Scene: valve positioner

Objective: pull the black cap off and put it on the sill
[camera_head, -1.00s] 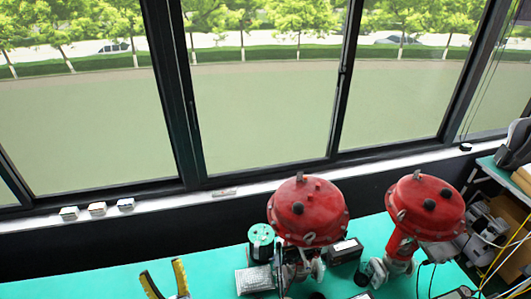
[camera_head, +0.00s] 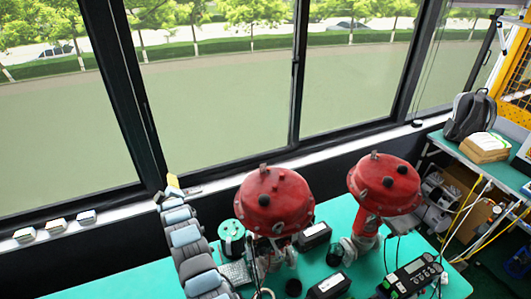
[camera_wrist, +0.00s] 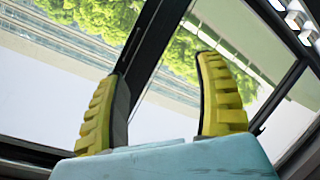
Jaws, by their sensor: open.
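My gripper (camera_head: 173,181) is raised in front of the window near the sill, left of the two red valve actuators. Its yellow ribbed fingers stand wide apart in the wrist view (camera_wrist: 157,75), with only window and outdoors between them. The left red actuator (camera_head: 273,200) and the right red actuator (camera_head: 384,184) stand on the green table. Small dark knobs (camera_head: 388,181) sit on the right one. Short black round pieces (camera_head: 293,287) and (camera_head: 335,256) are low by the valves; I cannot tell which dark part is the cap. The light sill (camera_head: 120,212) runs below the window.
Several small white boxes (camera_head: 56,226) stand on the left part of the sill. A green-and-white round device (camera_head: 231,237) stands beside my arm. Black boxes (camera_head: 314,236) and a handheld instrument (camera_head: 412,277) with cables lie on the table (camera_head: 120,282).

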